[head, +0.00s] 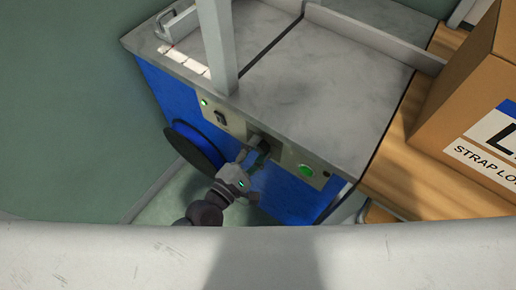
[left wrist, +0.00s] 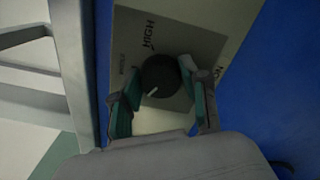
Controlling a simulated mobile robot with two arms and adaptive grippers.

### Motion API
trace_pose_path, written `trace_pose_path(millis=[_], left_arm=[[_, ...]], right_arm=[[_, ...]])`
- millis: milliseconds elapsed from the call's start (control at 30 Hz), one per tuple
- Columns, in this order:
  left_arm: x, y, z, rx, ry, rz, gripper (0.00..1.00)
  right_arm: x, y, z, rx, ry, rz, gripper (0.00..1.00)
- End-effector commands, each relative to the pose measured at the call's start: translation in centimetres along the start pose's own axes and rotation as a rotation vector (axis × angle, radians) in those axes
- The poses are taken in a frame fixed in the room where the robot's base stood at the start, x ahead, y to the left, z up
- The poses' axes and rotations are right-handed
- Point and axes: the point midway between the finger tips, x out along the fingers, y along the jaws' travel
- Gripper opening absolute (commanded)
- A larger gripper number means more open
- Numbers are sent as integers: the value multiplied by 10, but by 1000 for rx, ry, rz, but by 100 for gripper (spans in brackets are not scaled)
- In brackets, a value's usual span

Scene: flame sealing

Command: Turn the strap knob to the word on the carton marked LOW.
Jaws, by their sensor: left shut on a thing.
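The strap knob (left wrist: 160,76) is black and round with a white pointer line, which points down and slightly left in the left wrist view. The word HIGH (left wrist: 149,34) is printed above it. A smaller word at its left is too blurred to read, and lettering at the right is partly covered by a finger. My left gripper (left wrist: 161,92) is shut on the knob, one finger on each side. It also shows at the machine's front panel in the head view (head: 255,158). The carton (head: 466,85) has a label (head: 490,150) cut by the picture edge, showing "L" and "STRAP LO". My right gripper is out of view.
The strapping machine has a grey top (head: 320,95) and blue sides. A green button (head: 306,171) sits right of the knob, and a black switch (head: 221,118) left of it. A black disc (head: 196,147) is on the machine's front. The carton stands on a wooden surface (head: 395,165).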

Motion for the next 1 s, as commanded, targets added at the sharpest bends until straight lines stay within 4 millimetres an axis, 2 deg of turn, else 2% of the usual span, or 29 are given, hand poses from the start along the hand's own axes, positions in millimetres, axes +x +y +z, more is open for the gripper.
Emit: trace_pose_path(millis=[200,233,367,767,867,1000], left_arm=[[-1,-2,0,-5,1,-3,10],[-1,-2,0,-5,1,-3,46],[0,-1,0,-4,1,-3,68],[-6,-1,0,-1,0,-3,70],[-19,-1,-1,1,1,-4,70],[-48,-2,0,0,1,-8,70]], right_arm=[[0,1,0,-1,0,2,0],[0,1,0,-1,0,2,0],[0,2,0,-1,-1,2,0],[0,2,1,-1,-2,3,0],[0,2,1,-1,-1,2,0],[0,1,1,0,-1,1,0]])
